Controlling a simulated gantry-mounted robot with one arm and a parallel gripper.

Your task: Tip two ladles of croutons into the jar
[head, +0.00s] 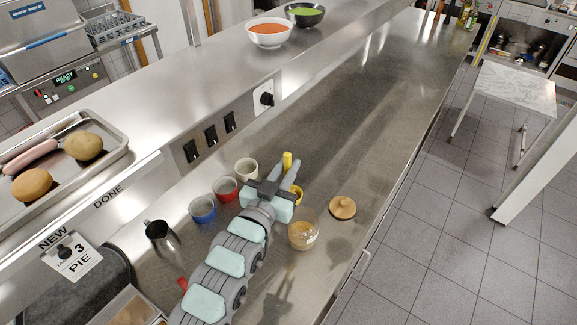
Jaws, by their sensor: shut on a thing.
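My gripper (289,178) is over the steel counter, shut on a yellow ladle (288,160). The ladle's upper end sticks up beside the fingers, and another yellow part shows low on their right. The gripper hides much of the ladle, so I cannot tell what its bowl holds. The clear glass jar (303,235) stands on the counter just right of my arm, nearer than the gripper. Something tan shows inside it; single pieces are too small to tell. A round wooden lid (343,208) with a knob lies on the counter right of the jar.
A white cup (246,169), a red cup (226,188) and a blue cup (203,209) stand left of my arm. A steel container (130,306) is partly cut off at the bottom. The counter beyond the gripper is clear.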

